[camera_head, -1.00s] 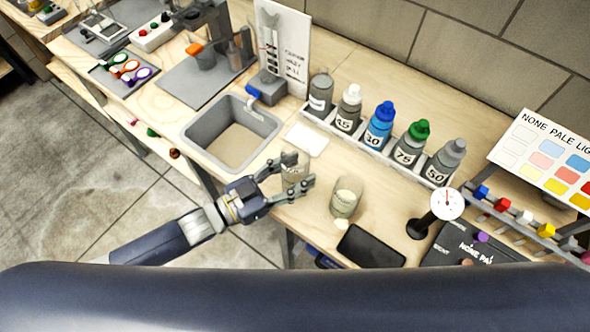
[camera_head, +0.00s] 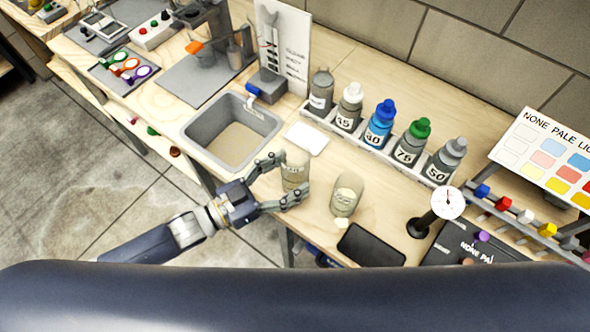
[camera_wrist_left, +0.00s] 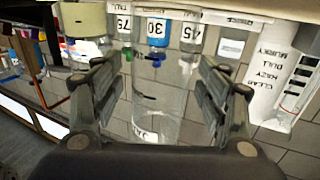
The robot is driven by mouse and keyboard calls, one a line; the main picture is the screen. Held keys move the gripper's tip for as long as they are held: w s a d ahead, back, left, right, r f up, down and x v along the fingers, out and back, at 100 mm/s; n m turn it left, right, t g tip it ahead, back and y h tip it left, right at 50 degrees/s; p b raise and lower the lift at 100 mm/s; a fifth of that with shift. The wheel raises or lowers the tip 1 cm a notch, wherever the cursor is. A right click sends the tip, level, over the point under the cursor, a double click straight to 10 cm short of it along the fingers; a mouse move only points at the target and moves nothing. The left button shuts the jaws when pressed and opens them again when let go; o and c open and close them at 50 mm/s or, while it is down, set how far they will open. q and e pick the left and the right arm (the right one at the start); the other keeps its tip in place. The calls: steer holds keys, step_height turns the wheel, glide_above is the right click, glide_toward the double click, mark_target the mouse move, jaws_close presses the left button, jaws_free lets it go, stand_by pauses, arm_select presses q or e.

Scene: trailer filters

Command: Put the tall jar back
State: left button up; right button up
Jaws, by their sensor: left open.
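A clear glass jar (camera_head: 295,172), seemingly the tall jar, stands upright on the wooden bench near its front edge, right of the sink. In the left wrist view the jar (camera_wrist_left: 160,88) appears upside down, with a partly readable label. My left gripper (camera_head: 288,177) is open, with one finger on either side of the jar and visible gaps. It also shows open in the left wrist view (camera_wrist_left: 158,85). A second glass jar (camera_head: 346,196) with pale contents stands just to the right. My right gripper is not in view.
A grey sink (camera_head: 232,133) lies left of the jar, with a white pad (camera_head: 306,138) behind it. A rack of several numbered bottles (camera_head: 380,128) runs along the back.

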arm_select(q)
steer(key=b+v, duration=0.1)
steer(key=v, duration=0.9)
